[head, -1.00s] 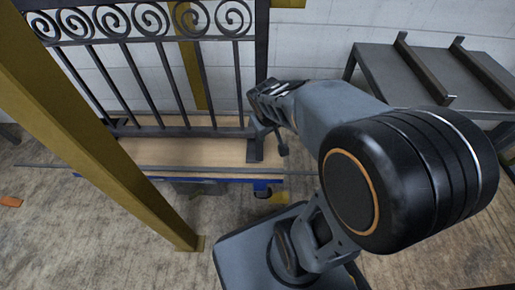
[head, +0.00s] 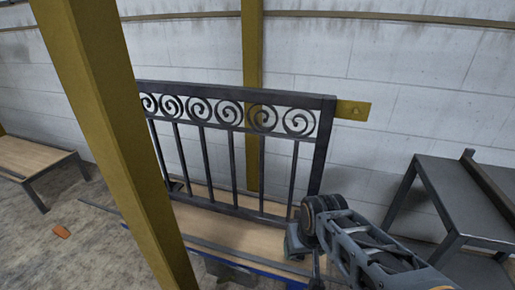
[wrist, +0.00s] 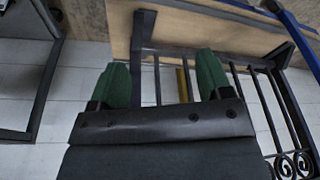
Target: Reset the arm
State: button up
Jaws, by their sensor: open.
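My gripper (wrist: 163,80) is open in the wrist view, its two green fingers spread with nothing held between them. In the head view my gripper (head: 298,242) is at lower centre-right, partly hidden by my own arm. It appears close to the lower right end of the dark scroll gate (head: 233,147); I cannot tell whether it touches. The gate stands upright on a wooden-topped bench (head: 235,232) with a row of scrolls along its top. In the wrist view the gate's bars and scrolls (wrist: 290,163) show beyond and right of the fingers.
A yellow post (head: 105,130) stands close in front at left. A second yellow post (head: 252,60) rises behind the gate. A dark metal table (head: 450,190) is at right, a low wooden-topped bench (head: 35,158) at far left.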

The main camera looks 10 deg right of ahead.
jog(key=w+d+r+m+t+y+p, duration=0.1)
jog(key=w+r+m+p, duration=0.1)
jog(key=r+p, duration=1.3)
jog(key=w+d+r+m+p, duration=0.1)
jog(key=d+r+m+p, duration=0.1)
jog(key=r+p, duration=1.3)
jog(key=s+a+r+n+p, duration=0.3)
jog(key=r+p, duration=0.2)
jog(key=r, duration=0.3)
jog(key=shift+a+n+h, duration=0.15)
jog(key=shift+n+h, duration=0.15)
jog(key=shift+n, duration=0.1)
jog(key=shift+r, duration=0.1)
